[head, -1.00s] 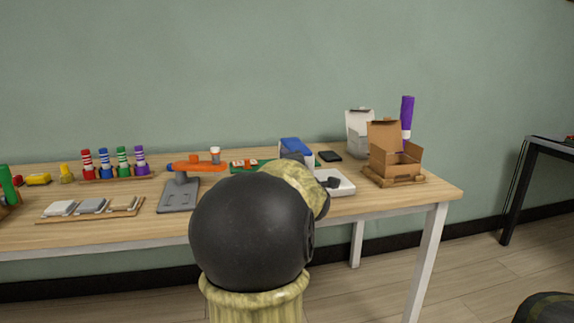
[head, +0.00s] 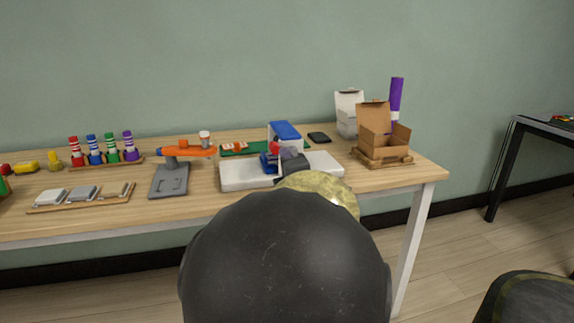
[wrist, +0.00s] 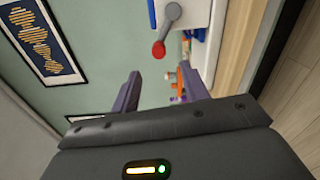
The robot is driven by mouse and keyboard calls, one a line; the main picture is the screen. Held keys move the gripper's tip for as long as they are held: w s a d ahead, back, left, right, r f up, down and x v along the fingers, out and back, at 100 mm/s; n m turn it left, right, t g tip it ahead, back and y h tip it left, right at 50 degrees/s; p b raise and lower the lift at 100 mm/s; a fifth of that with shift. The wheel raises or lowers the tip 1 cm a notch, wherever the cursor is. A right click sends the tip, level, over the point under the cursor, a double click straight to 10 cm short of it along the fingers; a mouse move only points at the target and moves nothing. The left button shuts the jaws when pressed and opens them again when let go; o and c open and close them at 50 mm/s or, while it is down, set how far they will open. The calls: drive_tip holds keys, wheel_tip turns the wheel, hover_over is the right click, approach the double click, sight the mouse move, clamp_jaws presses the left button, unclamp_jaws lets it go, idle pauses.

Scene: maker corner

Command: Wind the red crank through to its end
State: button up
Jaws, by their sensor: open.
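The crank's red knob (wrist: 158,50) shows in the wrist view, on a short grey crank arm (wrist: 171,16) running up from it. The arm is on a white and blue machine (wrist: 198,12). In the head view the machine, a white base (head: 240,176) with a blue top (head: 285,130), stands on the bench, and the red knob (head: 274,147) shows in part. My gripper (wrist: 159,71) is open and empty. Its fingertips lie either side of the line to the knob, seemingly short of it. In the head view my arm and hand hide part of the machine.
On the wooden bench (head: 210,205), a grey stand with an orange arm (head: 185,152) is left of the machine, with marker pens further left. An open cardboard box (head: 384,138) stands to the right. A black phone-like slab (head: 319,137) lies behind.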

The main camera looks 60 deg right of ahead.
drive_tip(key=shift+s+a, duration=0.15)
drive_tip(key=shift+c, duration=0.5)
